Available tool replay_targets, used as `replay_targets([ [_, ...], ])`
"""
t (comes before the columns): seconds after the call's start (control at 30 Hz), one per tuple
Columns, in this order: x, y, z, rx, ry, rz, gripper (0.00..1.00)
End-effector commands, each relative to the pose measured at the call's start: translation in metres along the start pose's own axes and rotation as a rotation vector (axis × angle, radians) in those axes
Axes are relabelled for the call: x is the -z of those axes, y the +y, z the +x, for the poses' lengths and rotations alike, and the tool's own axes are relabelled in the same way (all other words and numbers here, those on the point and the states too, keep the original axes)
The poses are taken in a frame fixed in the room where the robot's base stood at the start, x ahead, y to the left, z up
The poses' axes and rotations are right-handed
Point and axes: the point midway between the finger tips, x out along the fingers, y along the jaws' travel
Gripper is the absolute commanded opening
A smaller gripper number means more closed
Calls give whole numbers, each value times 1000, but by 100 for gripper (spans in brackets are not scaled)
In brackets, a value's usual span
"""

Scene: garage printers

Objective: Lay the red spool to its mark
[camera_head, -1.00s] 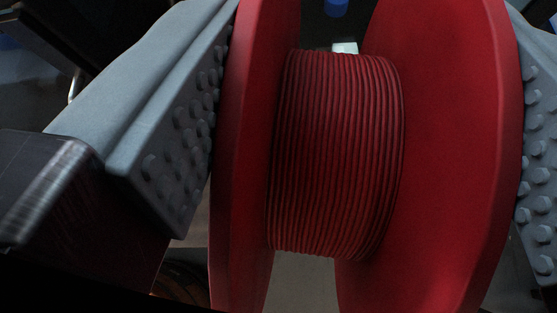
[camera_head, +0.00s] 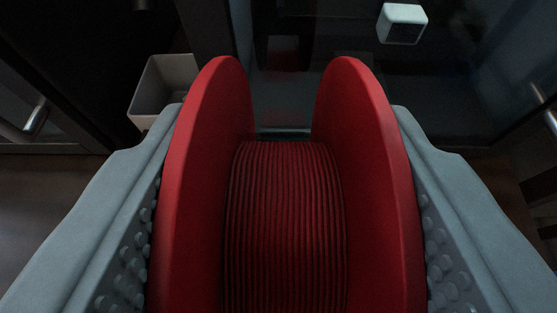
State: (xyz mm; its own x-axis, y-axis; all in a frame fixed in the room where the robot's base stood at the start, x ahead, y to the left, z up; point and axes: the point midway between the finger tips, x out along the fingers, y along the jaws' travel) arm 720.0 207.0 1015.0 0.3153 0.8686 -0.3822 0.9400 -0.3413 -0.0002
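The red spool (camera_head: 285,225) fills the lower middle of the view, with two wide red flanges and ribbed dark red windings between them. My gripper (camera_head: 286,125) has one grey, studded finger against the outer face of each flange. It is shut on the spool and holds it with the flanges upright, left and right. The spool hides what lies directly below and behind it. I cannot make out the mark.
A dark, glossy panel (camera_head: 350,85) stands ahead, with a faint red reflection in it. A small white box (camera_head: 402,24) is at upper right. A grey open bin (camera_head: 163,85) is at left. Metal handles (camera_head: 37,115) show at the sides.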

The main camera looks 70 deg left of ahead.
Motion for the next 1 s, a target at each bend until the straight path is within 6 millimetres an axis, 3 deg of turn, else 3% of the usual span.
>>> replay_targets([
  [0.27,-7,0,2,-1,3,1,6],
  [1.0,-51,0,20,-1,2,1,6],
])
